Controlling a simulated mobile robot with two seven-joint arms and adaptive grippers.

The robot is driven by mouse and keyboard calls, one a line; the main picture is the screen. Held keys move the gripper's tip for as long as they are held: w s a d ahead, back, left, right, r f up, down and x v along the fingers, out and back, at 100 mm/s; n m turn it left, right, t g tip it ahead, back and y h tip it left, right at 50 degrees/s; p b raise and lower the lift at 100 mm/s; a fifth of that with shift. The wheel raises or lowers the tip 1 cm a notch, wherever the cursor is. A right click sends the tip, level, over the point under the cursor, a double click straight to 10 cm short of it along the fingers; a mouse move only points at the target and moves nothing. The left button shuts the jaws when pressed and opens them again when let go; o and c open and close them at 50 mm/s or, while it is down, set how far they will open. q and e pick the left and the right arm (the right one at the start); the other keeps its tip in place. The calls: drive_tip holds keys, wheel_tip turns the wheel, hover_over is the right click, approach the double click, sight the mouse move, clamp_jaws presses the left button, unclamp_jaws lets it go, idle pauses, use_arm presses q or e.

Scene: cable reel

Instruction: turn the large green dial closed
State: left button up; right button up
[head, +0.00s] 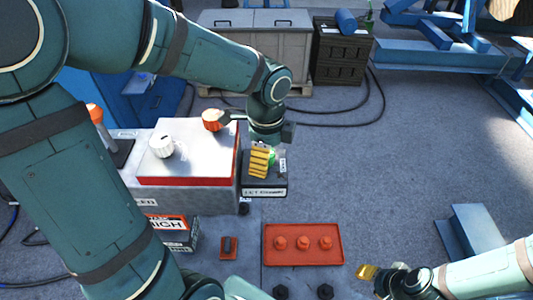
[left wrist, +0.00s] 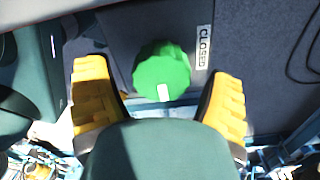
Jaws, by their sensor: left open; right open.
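The large green dial (left wrist: 162,68) sits on a dark box. Its white mark points to the bottom of the left wrist view, while a "CLOSED" label (left wrist: 203,47) is to its right. My left gripper (left wrist: 160,76) is open, with one yellow finger on each side of the dial and a gap on both sides. In the head view the left gripper (head: 261,162) hangs over the box and hides most of the dial (head: 272,156). My right gripper (head: 374,273) is open and empty at the lower right, away from the dial.
Left of the dial stands a white-topped, red-edged box (head: 190,158) with a white knob (head: 162,146) and an orange knob (head: 213,120). A red tray (head: 303,258) with three red knobs lies in front. A grey crate (head: 262,45) stands behind. The floor to the right is largely clear.

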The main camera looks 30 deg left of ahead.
use_arm(q)
drive_tip(key=shift+c, duration=0.2)
drive_tip(key=c, duration=1.1)
drive_tip(key=shift+c, duration=0.2)
drive_tip(key=n+b, duration=0.1)
drive_tip(key=n, duration=0.3)
drive_tip(key=shift+w, duration=0.15)
drive_tip(key=n+b, duration=0.1)
drive_tip(key=n, duration=0.3)
drive_tip(key=shift+a+n, duration=0.15)
drive_tip(key=shift+n, duration=0.15)
drive_tip(key=n+b, duration=0.1)
drive_tip(key=n, duration=0.3)
drive_tip(key=shift+w+a, duration=0.1)
drive_tip(key=n+b, duration=0.1)
drive_tip(key=n, duration=0.4)
drive_tip(key=shift+a, duration=0.1)
